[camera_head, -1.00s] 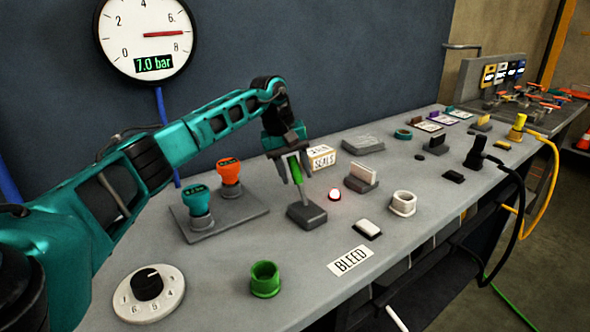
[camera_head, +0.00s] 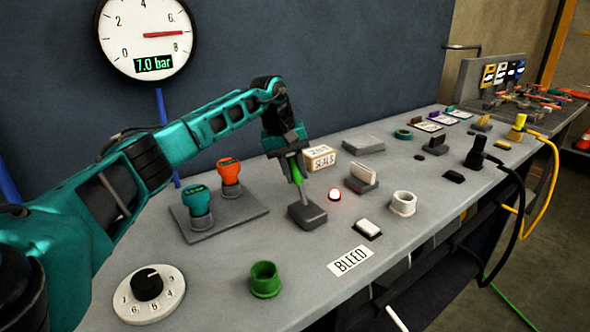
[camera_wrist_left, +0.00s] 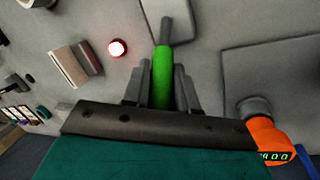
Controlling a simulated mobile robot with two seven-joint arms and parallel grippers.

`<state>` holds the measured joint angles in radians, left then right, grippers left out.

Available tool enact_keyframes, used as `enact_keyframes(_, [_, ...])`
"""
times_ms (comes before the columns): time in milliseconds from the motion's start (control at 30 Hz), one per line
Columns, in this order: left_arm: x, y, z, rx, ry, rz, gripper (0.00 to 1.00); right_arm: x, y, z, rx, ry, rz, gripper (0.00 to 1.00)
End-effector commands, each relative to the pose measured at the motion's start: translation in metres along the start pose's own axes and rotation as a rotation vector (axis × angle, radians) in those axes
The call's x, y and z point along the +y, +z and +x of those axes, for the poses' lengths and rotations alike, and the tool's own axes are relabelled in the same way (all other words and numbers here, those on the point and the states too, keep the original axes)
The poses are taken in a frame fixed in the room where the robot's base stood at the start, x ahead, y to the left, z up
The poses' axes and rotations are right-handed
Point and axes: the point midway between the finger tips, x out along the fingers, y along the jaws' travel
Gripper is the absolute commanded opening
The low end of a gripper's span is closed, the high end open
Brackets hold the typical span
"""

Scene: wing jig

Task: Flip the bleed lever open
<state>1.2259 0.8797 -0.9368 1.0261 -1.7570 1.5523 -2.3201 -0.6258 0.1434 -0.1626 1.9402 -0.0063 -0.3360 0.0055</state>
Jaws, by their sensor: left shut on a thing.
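The bleed lever (camera_head: 297,170) has a green grip on a thin grey rod that rises from a dark grey base block (camera_head: 307,215). It leans slightly left in the head view. My left gripper (camera_head: 293,164) comes down from above with its fingers shut around the green grip. In the left wrist view the green grip (camera_wrist_left: 163,78) runs between the two grey fingers (camera_wrist_left: 161,90), and the base block (camera_wrist_left: 165,18) is at the top. A white label reading BLEED (camera_head: 350,261) lies on the bench in front. My right gripper is out of view.
Orange (camera_head: 230,178) and teal (camera_head: 199,207) knobs stand on a plate left of the lever. A lit red lamp (camera_head: 334,194), a block (camera_head: 362,178) and a white ring (camera_head: 403,203) are to the right. A gauge (camera_head: 146,38) reads 7.0 bar.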

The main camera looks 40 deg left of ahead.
Motion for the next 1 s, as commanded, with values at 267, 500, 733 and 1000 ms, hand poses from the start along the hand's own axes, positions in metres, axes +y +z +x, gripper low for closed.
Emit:
enact_keyframes(267, [0.003,0.004,-0.004,0.047,-0.028,0.016,0.00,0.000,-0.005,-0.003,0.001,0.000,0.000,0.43])
enact_keyframes(500, [0.013,0.017,-0.010,0.172,-0.104,0.056,0.00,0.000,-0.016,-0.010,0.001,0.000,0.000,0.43])
enact_keyframes(733, [0.022,0.031,-0.011,0.317,-0.189,0.098,0.00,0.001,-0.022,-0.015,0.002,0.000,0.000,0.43])
enact_keyframes(1000, [0.030,0.043,-0.010,0.449,-0.267,0.132,0.00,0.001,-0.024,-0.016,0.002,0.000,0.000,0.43])
